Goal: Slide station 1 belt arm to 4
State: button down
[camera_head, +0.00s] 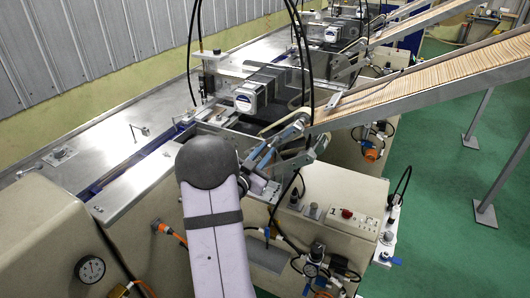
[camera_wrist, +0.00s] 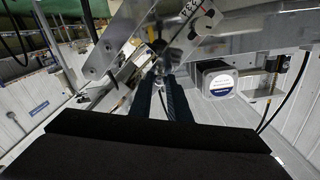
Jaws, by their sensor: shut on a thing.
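The station 1 belt arm (camera_head: 290,133) is a silver metal bracket at the lower end of the nearest stick chute. A dark knob (camera_wrist: 165,48) sits by the strip. My gripper (camera_wrist: 172,78) reaches up to the knob with dark fingers, shut on part of the belt arm; the exact contact is hard to see. In the head view my gripper (camera_head: 268,152) is partly hidden by my arm.
A chute full of wooden sticks (camera_head: 425,82) rises to the right. A motor with a white label (camera_head: 248,98) stands behind the belt arm and also shows in the wrist view (camera_wrist: 215,80). Black cables (camera_head: 310,60) hang close by. A control box (camera_head: 345,217) is at front right.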

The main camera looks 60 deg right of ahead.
jog(key=shift+s+r, duration=0.85)
jog(key=shift+s, duration=0.1)
jog(key=c, duration=1.7)
grip_release()
jog(key=shift+s, duration=0.1)
jog(key=shift+o, duration=0.2)
jog(key=shift+a+f, duration=0.1)
jog(key=shift+a, duration=0.1)
jog(key=a+b, duration=0.2)
jog(key=a, duration=0.5)
